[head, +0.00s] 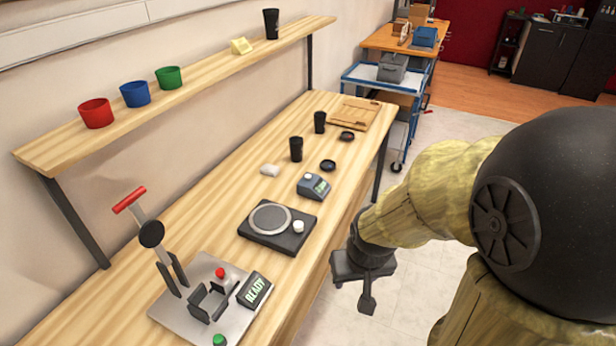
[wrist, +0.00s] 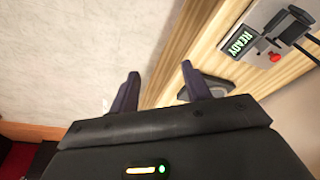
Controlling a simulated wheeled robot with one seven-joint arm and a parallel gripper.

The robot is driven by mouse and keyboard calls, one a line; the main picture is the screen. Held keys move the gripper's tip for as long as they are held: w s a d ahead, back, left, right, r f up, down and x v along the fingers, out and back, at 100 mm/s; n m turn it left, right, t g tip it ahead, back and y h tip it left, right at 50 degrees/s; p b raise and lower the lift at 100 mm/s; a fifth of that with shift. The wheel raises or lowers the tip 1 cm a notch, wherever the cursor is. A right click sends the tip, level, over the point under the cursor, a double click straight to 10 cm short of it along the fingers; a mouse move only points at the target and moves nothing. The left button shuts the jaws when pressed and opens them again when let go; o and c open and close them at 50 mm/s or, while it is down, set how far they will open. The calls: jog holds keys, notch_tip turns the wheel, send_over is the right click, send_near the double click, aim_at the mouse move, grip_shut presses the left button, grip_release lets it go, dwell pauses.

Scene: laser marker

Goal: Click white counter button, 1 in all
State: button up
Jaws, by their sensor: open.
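The white button (head: 298,226) sits on the right side of a flat black device (head: 268,247), beside a round grey disc (head: 270,217), on the wooden table. My gripper (head: 358,288) is open and empty. It hangs past the table's front edge, to the right of the black device and apart from it. In the wrist view my gripper's two fingers (wrist: 160,72) are spread with nothing between them.
A metal station with a READY display (head: 254,290), a red button and a lever (head: 152,235) stands at the near end. A small display box (head: 314,186), black cups (head: 296,149) and lids lie farther back. A shelf (head: 200,90) with coloured cups runs along the wall.

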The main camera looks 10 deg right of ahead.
grip_shut()
dwell(0.4)
jog(key=shift+r, duration=0.15)
dwell(0.8)
